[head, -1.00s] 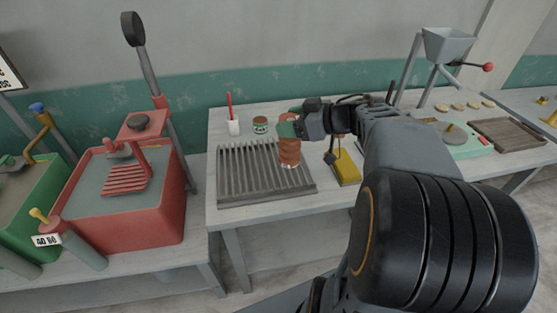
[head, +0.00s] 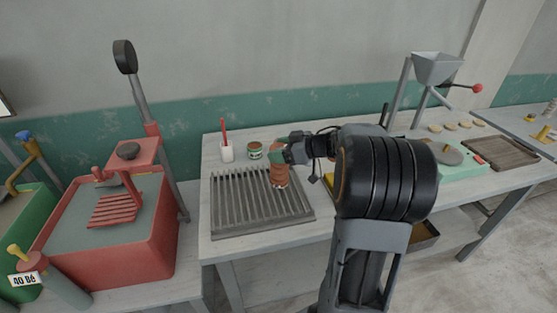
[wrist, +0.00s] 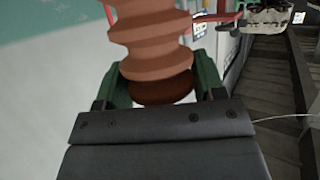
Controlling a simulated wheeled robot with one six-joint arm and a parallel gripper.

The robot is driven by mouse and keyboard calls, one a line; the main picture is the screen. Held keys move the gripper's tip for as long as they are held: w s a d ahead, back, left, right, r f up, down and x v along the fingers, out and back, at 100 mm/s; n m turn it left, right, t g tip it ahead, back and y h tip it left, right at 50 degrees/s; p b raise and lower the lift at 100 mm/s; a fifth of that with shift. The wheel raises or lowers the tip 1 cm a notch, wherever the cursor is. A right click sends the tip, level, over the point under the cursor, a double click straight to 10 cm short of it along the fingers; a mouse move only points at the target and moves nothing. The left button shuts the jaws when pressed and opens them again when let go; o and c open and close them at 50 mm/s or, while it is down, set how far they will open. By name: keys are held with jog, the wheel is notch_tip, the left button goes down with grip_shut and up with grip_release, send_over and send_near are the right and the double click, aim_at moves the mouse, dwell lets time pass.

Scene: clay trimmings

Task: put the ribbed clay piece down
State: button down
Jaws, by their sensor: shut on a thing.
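The ribbed clay piece (head: 278,177) is an orange-brown, ridged, roughly cylindrical piece. It stands nearly upright over the back right part of the grey slatted rack (head: 232,232). My gripper (head: 284,151) is shut on the clay piece near its top end, coming from the right. In the wrist view the clay piece (wrist: 150,40) sits between the two green fingers (wrist: 162,85). I cannot tell whether its lower end touches the slats.
A white cup (head: 227,153) with a red stick and a small green-labelled tin (head: 255,151) stand behind the rack. A red machine (head: 120,240) is at left. A hopper (head: 437,68) and a brown tray (head: 500,153) are at right. The rack's left part is clear.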

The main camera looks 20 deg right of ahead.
jog(key=shift+w+f, duration=0.2)
jog(key=shift+f, duration=0.55)
jog(key=shift+w+f, duration=0.2)
jog(key=shift+f, duration=0.5)
jog(key=shift+w+f, duration=0.2)
jog(key=shift+f, duration=0.65)
jog(key=shift+c, duration=1)
grip_release()
jog(key=shift+f, duration=0.1)
